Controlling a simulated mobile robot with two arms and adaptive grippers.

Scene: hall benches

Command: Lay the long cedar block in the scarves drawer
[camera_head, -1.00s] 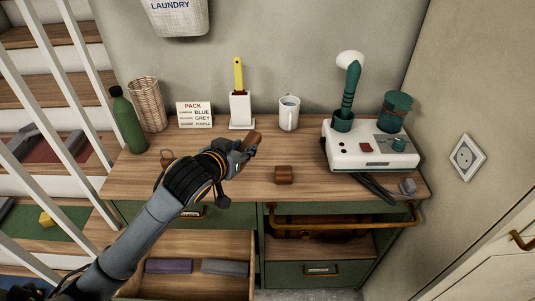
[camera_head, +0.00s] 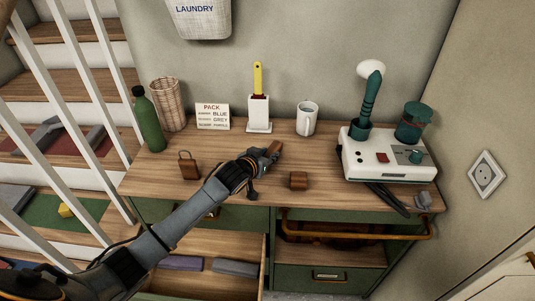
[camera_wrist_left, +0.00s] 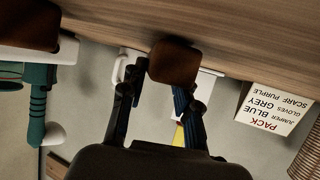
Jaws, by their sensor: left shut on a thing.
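My left gripper (camera_head: 268,155) is shut on a brown wooden block (camera_head: 274,147), held over the middle of the bench top. In the left wrist view the block (camera_wrist_left: 174,62) shows end-on between the fingers (camera_wrist_left: 160,100); its length is foreshortened. A short brown block (camera_head: 298,181) lies on the bench to the right of the gripper. A brown block with a loop (camera_head: 188,168) stands to the left. An open drawer (camera_head: 246,247) below my forearm holds a purplish folded item (camera_head: 181,263) and a grey one (camera_head: 235,268). Drawer labels are too small to read. My right gripper is out of view.
A green bottle (camera_head: 148,121), wicker basket (camera_head: 168,104), PACK sign (camera_head: 213,117), brush holder (camera_head: 259,114) and mug (camera_head: 307,120) line the back. A white machine (camera_head: 388,160) stands at right. An orange rail (camera_head: 360,236) fronts the right compartment. Stairs are at left.

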